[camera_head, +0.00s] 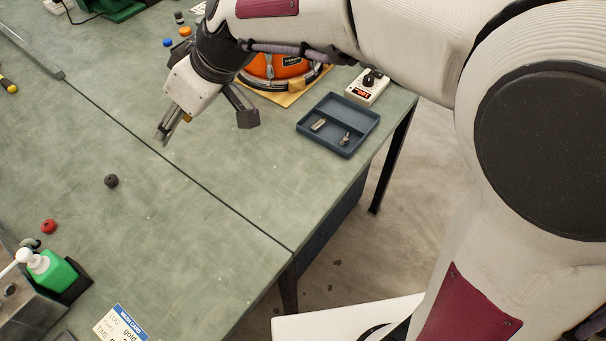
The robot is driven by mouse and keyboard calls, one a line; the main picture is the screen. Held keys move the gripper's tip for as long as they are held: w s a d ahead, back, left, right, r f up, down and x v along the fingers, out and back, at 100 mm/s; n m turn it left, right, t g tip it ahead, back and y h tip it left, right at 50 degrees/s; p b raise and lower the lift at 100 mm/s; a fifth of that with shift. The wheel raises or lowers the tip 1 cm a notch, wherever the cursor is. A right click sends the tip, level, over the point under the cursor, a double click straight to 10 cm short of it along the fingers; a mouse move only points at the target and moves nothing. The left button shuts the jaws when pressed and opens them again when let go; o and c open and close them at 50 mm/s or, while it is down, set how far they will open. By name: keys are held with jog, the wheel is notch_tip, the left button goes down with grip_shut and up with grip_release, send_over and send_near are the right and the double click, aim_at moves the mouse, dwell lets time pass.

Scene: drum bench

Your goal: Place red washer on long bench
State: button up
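A small round red piece, which looks like the red washer (48,226), lies on the green bench top (150,235) at the lower left. It is too small to make out a hole clearly. My gripper (206,124) is over the green top at the upper middle, far from the red piece. Its fingers look spread apart, with nothing seen between them. A dark seam runs diagonally across the green surface between two bench sections; I cannot tell which is the long bench.
A dark knob-like piece (111,181) sits mid-bench. A green pump bottle (50,270) and a card (121,325) are lower left. An orange drum (275,68), a blue-grey tray (338,124) with small metal parts and a white device (367,87) are right of my gripper.

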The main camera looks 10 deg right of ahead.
jog(key=s+d+m+t+h, duration=0.1)
jog(key=s+d+m+h, duration=0.1)
jog(key=s+d, duration=0.4)
jog(key=s+d+m+h, duration=0.2)
jog(key=s+d+m, duration=0.3)
jog(key=d, duration=1)
jog(key=s+d+m+t+h, duration=0.1)
jog(key=s+d+m+h, duration=0.1)
jog(key=s+d+m, duration=0.2)
jog(key=s+d, duration=0.3)
jog(key=d, duration=0.3)
jog(key=shift+s+d+f+t+h, duration=0.3)
